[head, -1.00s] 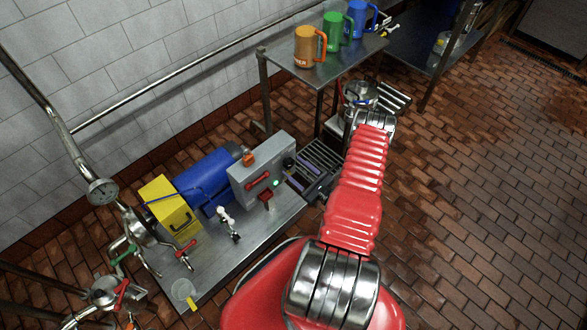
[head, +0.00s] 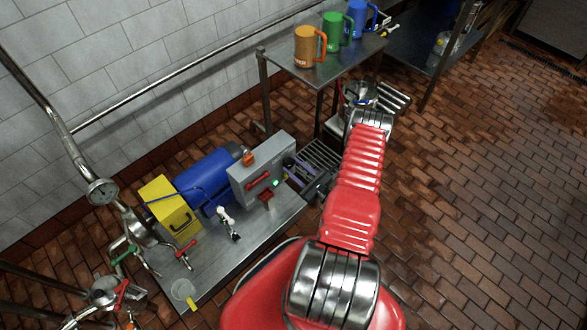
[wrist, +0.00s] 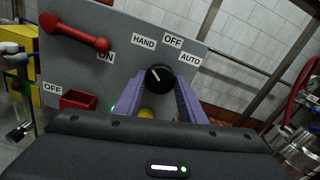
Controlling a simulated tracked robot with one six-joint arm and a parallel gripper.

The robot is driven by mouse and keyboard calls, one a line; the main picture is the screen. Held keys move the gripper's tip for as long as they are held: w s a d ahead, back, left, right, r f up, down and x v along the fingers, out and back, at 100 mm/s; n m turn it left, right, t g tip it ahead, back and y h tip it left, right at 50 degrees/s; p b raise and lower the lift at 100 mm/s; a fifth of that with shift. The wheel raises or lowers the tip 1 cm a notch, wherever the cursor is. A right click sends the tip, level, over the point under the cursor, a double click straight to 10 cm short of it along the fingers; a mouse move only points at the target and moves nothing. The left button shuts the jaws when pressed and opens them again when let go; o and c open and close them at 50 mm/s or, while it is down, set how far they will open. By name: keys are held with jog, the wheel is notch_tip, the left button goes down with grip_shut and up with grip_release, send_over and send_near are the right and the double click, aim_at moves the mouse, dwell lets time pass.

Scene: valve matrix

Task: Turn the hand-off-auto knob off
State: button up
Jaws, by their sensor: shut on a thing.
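The hand-off-auto knob (wrist: 158,77) is round and black with a short white mark, on a grey control box (wrist: 132,22). HAND, OFF and AUTO labels sit above it. The mark points up and left, towards HAND. My gripper (wrist: 161,90) is shut on the knob, one purple finger on each side. In the head view my gripper (head: 293,168) reaches the right side of the grey box (head: 252,176), and the knob cannot be made out there.
A red lever (wrist: 76,33) by an ON label and a red block (wrist: 78,100) by an OFF label are left of the knob. A yellow part (wrist: 147,113) shows below it. A blue motor (head: 205,178) stands left of the box. Mugs stand on a shelf behind.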

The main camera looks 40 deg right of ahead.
jog(key=shift+a, duration=0.15)
jog(key=shift+m, duration=0.3)
jog(key=m, duration=0.9)
dwell(0.3)
jog(key=shift+d, duration=0.2)
jog(key=o, duration=1)
jog(key=shift+s, duration=0.1)
